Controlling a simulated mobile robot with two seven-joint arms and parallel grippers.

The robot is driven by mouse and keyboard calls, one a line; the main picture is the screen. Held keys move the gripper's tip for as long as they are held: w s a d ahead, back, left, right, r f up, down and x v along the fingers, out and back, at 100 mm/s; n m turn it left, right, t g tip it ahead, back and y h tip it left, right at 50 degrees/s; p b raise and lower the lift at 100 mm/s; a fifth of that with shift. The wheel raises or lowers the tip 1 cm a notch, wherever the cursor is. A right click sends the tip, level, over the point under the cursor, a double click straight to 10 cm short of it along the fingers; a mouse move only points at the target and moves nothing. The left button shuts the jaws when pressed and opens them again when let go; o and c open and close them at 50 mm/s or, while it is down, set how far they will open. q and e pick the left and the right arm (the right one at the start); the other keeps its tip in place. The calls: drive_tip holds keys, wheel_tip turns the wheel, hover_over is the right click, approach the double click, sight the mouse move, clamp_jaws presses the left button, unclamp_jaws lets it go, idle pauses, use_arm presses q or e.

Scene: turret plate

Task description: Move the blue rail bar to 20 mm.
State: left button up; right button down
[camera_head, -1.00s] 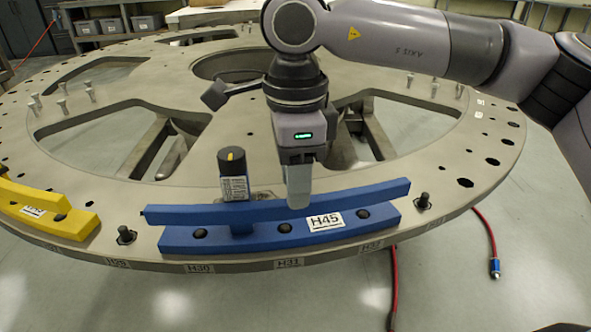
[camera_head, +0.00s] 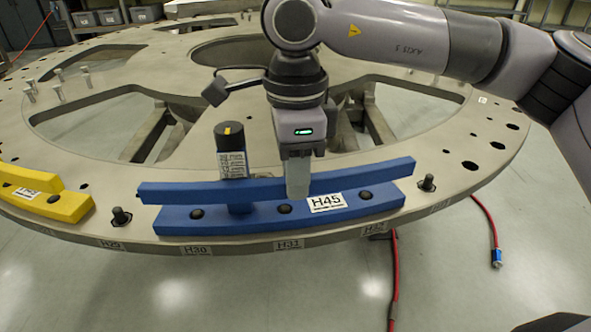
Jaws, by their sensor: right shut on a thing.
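The blue rail bar (camera_head: 365,177) lies lengthwise above its blue base (camera_head: 235,219), which carries a white H45 label (camera_head: 326,202) and black bolts. A dark cylindrical knob (camera_head: 230,150) with an orange mark and a printed scale stands behind the bar, left of its middle. The scale is too small to read. My right gripper (camera_head: 298,188) points down and is shut on the blue rail bar, just right of its middle. The fingertips partly hide the bar there. My left gripper is not in view.
The fixture sits on the rim of a large round grey plate (camera_head: 480,135) with cut-outs and bolt holes. A yellow rail fixture (camera_head: 60,207) is at the left. Upright studs (camera_head: 121,216) flank the blue base. A red hose (camera_head: 395,270) hangs below the rim.

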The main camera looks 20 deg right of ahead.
drive_tip(key=shift+r+p, duration=0.7)
drive_tip(key=shift+r, duration=0.4)
idle(0.8)
drive_tip(key=c, duration=1.2)
unclamp_jaws()
drive_tip(key=shift+f, duration=0.1)
drive_tip(key=shift+r+p, duration=2.45)
drive_tip(key=shift+r, duration=1.1)
drive_tip(key=shift+s+f, duration=0.1)
